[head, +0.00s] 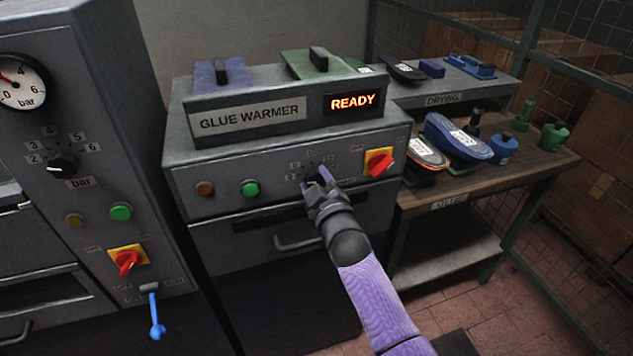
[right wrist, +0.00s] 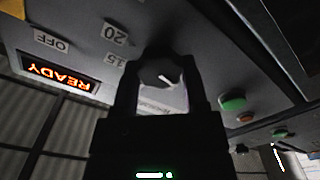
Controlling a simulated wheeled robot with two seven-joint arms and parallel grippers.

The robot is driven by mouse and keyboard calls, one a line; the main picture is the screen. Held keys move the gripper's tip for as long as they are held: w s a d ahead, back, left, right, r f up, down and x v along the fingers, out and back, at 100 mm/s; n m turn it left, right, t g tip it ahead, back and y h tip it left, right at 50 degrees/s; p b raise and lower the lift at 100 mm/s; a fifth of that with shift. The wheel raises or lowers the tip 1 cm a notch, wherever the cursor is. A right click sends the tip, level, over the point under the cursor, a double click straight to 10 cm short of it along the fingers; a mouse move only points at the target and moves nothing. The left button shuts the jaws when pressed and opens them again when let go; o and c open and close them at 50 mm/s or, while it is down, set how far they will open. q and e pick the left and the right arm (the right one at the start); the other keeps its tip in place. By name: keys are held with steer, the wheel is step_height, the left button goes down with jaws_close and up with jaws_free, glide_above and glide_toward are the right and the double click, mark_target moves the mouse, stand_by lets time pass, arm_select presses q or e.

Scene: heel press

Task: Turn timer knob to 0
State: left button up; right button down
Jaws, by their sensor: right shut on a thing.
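The timer knob (right wrist: 158,74) is a dark round knob with a white pointer line on the glue warmer's grey front panel (head: 220,180). In the right wrist view it sits between the two fingers of my right gripper (right wrist: 160,80), with the labels 15 and 20 beside it. The pointer slants toward the lower right of that view. In the head view my right gripper (head: 317,181) reaches the panel and hides most of the knob and part of its scale. The fingers are shut on the knob. My left gripper is not in view.
A red switch on a yellow plate (head: 379,163) is close right of the gripper. Green (head: 250,188) and orange (head: 205,188) buttons are to the left. A drawer handle (head: 297,241) juts out below. The lit READY display (head: 352,102) is above. A press panel (head: 85,130) stands left.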

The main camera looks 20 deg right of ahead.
steer(key=shift+c, duration=0.7)
jaws_free()
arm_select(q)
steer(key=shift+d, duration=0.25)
arm_select(e)
steer(key=shift+o, duration=0.2)
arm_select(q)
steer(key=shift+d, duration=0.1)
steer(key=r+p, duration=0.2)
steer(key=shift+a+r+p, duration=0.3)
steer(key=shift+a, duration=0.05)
arm_select(e)
steer(key=s, duration=1)
steer(key=shift+d, duration=0.15)
